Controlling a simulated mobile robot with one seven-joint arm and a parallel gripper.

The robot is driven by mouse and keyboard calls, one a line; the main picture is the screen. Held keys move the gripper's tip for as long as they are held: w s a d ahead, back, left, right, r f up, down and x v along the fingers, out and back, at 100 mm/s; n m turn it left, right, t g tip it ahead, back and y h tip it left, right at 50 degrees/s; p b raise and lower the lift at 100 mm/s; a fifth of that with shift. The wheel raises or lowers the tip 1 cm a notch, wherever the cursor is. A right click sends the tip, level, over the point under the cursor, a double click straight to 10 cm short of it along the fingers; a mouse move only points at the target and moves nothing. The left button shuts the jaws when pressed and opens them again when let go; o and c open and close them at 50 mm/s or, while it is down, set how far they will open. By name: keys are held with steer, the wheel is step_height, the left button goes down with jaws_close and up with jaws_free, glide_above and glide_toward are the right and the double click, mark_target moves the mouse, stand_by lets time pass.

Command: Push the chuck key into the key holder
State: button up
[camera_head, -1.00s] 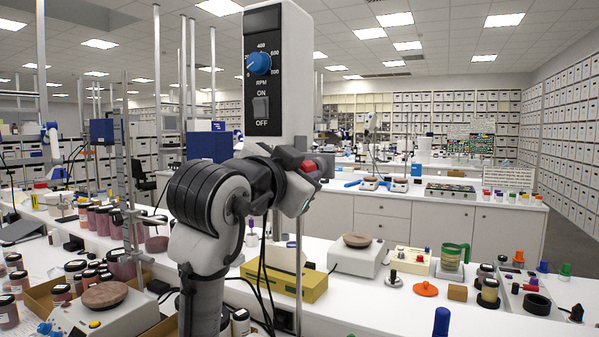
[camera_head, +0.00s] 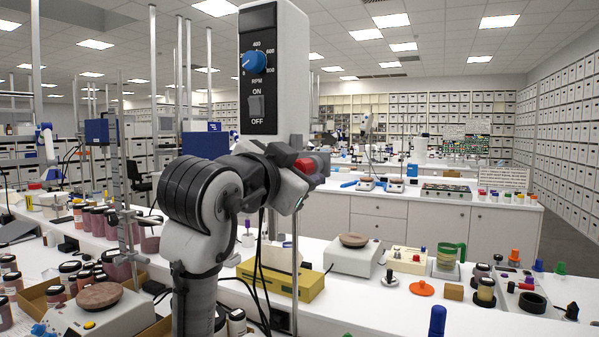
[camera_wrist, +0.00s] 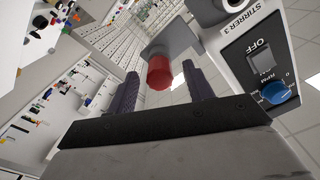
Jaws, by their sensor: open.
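A red cylindrical knob (camera_wrist: 159,73), which looks like the end of the chuck key, is between the fingers of my gripper (camera_wrist: 160,69) in the wrist view. It sits at a grey bracket (camera_wrist: 172,38), apparently the key holder, on the side of the stirrer housing (camera_wrist: 238,50). The fingers are apart, with visible gaps on both sides of the knob. The key's shaft and how deep it sits are hidden. In the head view, the red knob (camera_head: 305,165) shows beside my gripper, just below the stirrer housing (camera_head: 290,70); the bracket cannot be made out there.
Below stand a yellow box (camera_head: 300,284), a hotplate (camera_head: 352,258) and several jars and coloured stoppers on the white bench (camera_head: 365,312). Ceiling and shelving show behind the fingers in the wrist view.

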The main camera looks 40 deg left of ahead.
steer(key=b+v, duration=0.4)
steer(key=v, duration=0.8)
steer(key=shift+s, duration=0.25)
steer(key=shift+d, duration=0.1)
